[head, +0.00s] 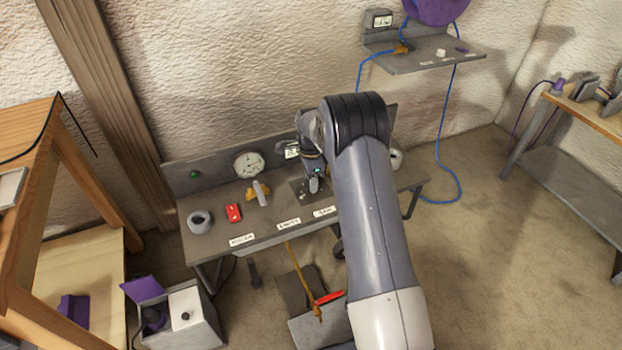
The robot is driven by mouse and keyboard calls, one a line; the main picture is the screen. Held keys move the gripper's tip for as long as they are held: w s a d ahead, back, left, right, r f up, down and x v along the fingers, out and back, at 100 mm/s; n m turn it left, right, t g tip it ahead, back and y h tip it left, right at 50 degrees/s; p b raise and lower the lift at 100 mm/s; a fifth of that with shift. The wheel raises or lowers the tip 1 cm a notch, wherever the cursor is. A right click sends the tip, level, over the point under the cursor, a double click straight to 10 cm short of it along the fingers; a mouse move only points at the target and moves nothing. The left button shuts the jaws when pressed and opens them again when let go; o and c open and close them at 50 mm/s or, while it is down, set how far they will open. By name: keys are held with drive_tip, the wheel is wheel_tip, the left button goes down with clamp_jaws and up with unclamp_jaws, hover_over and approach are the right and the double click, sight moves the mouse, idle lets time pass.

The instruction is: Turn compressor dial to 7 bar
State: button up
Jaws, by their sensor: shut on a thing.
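My gripper (314,187) points down over a dark square plate (296,186) on the grey bench, right of its middle. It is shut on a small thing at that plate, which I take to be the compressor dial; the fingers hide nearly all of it. The dial's marks and setting cannot be read. A round white gauge (248,164) with a dark needle stands at the back of the bench, to the left of my gripper; its figures are too small to read. My arm covers the bench's right part.
White labels (289,223) line the front edge. A wall shelf (425,58) with a blue hose is at upper right.

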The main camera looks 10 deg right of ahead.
drive_tip(key=o, duration=1)
drive_tip(key=shift+c, duration=0.2)
wheel_tip(320, 180, up, 11)
drive_tip(key=shift+p, duration=0.45)
drive_tip(key=shift+f, duration=0.15)
wheel_tip(320, 180, down, 11)
drive_tip(key=shift+r+b, duration=0.1)
drive_tip(key=shift+b, duration=0.35)
